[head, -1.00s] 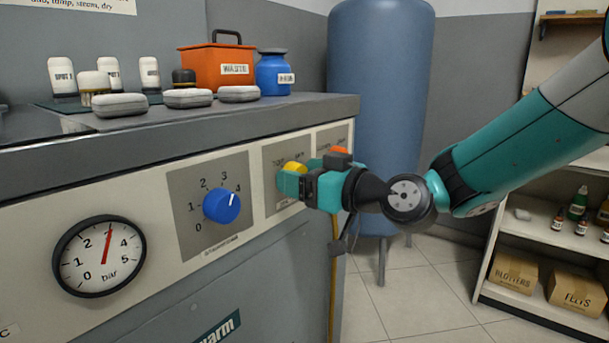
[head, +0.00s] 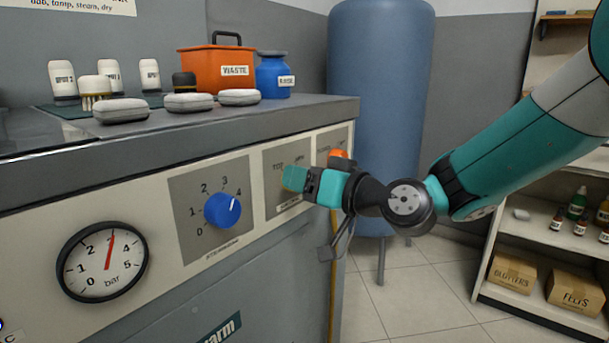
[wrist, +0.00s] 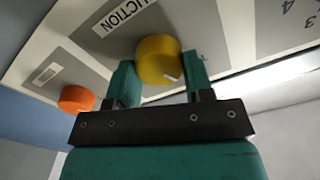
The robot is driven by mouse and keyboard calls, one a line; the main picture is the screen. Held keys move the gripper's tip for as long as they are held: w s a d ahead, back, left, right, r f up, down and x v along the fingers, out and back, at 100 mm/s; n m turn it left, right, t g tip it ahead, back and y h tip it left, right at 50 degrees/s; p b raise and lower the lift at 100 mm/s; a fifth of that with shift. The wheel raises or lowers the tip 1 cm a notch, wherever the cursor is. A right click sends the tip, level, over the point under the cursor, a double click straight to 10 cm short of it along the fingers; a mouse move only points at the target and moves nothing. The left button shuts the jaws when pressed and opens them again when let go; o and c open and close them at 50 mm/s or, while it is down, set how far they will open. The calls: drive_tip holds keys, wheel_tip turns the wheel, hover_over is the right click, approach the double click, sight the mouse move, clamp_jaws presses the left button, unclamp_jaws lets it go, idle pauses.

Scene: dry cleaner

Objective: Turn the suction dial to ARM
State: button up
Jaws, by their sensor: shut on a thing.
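The yellow suction dial (wrist: 158,60) sits on a grey plate on the machine's front panel, with "SUCTION" lettering beside it in the wrist view. My gripper (wrist: 160,82) has a teal finger on each side of the dial and is shut on it. The dial's white mark shows near its lower right edge in the wrist view. In the head view my gripper (head: 296,180) is at the panel and hides the dial and part of its labels. Which label the mark points to cannot be told.
A blue dial (head: 222,210) numbered 0 to 4 and a pressure gauge (head: 103,261) are to the left on the panel. An orange knob (wrist: 76,99) is close beside my gripper. An orange waste bin (head: 216,70) and bottles stand on top. A blue tank (head: 378,110) stands behind.

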drive_tip(key=shift+w+d+f+m+p, duration=0.1)
drive_tip(key=shift+m+p, duration=1.65)
drive_tip(key=shift+m, duration=1.65)
drive_tip(key=shift+w+f+m+p, duration=0.1)
drive_tip(key=shift+m+p, duration=1.65)
drive_tip(key=shift+m, duration=1.65)
drive_tip(key=o, duration=0.9)
drive_tip(key=shift+s, duration=0.1)
